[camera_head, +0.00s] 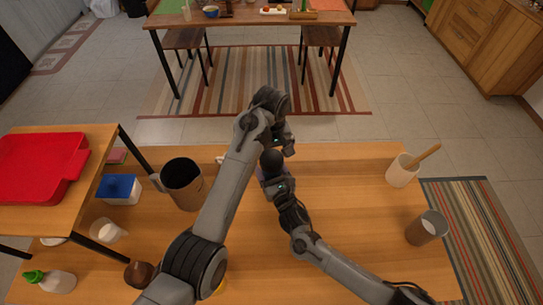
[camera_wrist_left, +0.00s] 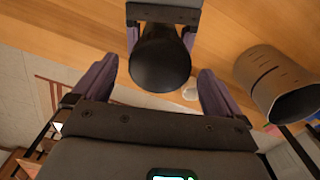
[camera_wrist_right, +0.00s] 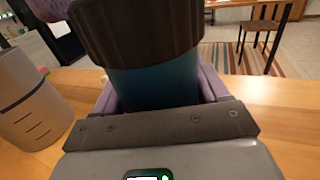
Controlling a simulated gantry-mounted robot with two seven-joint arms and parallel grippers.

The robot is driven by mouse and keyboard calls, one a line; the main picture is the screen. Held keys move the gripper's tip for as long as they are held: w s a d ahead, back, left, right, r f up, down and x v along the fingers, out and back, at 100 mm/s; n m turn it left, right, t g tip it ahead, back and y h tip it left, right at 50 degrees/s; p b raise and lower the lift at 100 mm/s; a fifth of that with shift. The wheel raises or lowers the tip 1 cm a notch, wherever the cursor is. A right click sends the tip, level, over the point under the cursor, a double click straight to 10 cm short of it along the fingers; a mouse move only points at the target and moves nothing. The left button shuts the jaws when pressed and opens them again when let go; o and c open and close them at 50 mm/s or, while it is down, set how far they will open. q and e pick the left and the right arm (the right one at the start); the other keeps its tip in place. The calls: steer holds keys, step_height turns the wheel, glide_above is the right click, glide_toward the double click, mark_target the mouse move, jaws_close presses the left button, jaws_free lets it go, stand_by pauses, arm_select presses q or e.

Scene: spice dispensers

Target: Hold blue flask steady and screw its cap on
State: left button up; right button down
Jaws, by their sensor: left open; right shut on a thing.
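The blue flask (camera_wrist_right: 155,85) is upright between the fingers of my right gripper (camera_wrist_right: 158,95), which is shut on it. Its wide ribbed black cap (camera_wrist_right: 135,35) sits on top; I cannot tell how tightly it is screwed. The cap also shows in the head view (camera_head: 271,160) and in the left wrist view (camera_wrist_left: 160,60). My left gripper (camera_wrist_left: 155,90) is open, with one purple finger on each side of the cap; contact is not visible. In the head view, my left gripper (camera_head: 284,140) is just beyond the cap, and the blue body is mostly hidden.
A dark-mouthed slotted canister (camera_head: 182,183) stands left of the flask. A blue-and-white box (camera_head: 119,189) and red tray (camera_head: 40,166) are farther left. The table's right-middle is clear.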

arm_select(q)
steer(key=shift+r, duration=2.6)
arm_select(e)
jaws_free()
steer(key=shift+s+d, duration=0.1)
steer(key=shift+s, duration=0.05)
arm_select(q)
steer(key=shift+f+b, duration=0.3)
arm_select(e)
steer(key=v, duration=1)
steer(key=shift+s, duration=0.25)
steer(key=shift+d, duration=0.1)
